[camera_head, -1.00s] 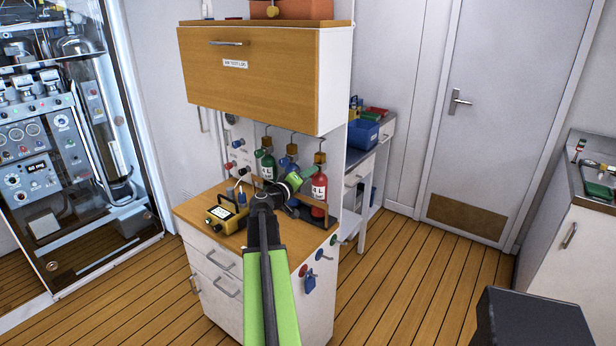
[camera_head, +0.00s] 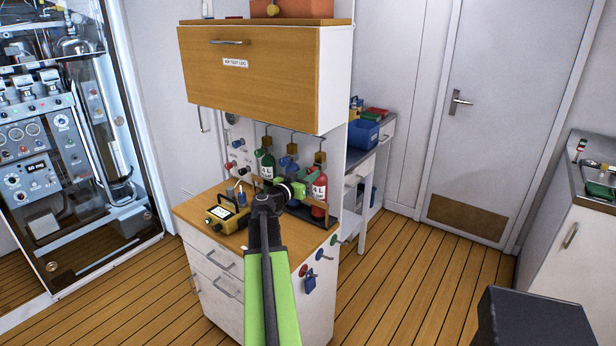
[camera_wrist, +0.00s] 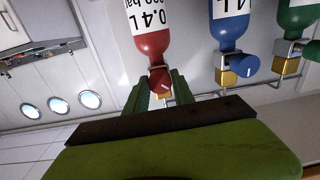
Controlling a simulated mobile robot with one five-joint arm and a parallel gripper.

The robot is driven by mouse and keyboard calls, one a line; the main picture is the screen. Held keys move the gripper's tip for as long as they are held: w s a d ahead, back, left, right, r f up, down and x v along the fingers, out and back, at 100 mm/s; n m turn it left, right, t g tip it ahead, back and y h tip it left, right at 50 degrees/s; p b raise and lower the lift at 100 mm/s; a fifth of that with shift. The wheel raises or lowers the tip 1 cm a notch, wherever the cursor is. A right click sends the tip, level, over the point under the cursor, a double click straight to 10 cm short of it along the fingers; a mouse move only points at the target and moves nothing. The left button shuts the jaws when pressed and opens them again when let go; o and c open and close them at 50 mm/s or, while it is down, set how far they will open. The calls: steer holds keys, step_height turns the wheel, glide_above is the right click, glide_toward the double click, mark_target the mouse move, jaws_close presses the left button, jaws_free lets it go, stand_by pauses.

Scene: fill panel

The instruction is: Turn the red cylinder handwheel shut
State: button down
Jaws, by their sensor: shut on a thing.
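The red cylinder (camera_head: 319,190) stands upright at the right end of a row on the cabinet's worktop, a brass valve on top. In the wrist view, which is upside down, the red cylinder (camera_wrist: 150,38) shows with its red handwheel (camera_wrist: 161,80) between my two green fingers. My gripper (camera_wrist: 160,84) is shut on the handwheel. In the head view my gripper (camera_head: 299,189) covers the cylinder's left side, and I cannot make out the handwheel there.
A blue cylinder (camera_wrist: 232,22) with a blue handwheel (camera_wrist: 245,66) stands beside the red one, then a green cylinder (camera_head: 265,166). A yellow meter (camera_head: 226,216) sits on the worktop (camera_head: 195,210). The wooden overhead cupboard (camera_head: 250,85) hangs above.

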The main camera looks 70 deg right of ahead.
steer(key=m, duration=0.4)
steer(key=shift+w+m, duration=0.15)
steer(key=shift+m, duration=0.15)
steer(key=m, duration=0.4)
steer(key=shift+m+b, duration=0.35)
steer(key=shift+m, duration=0.05)
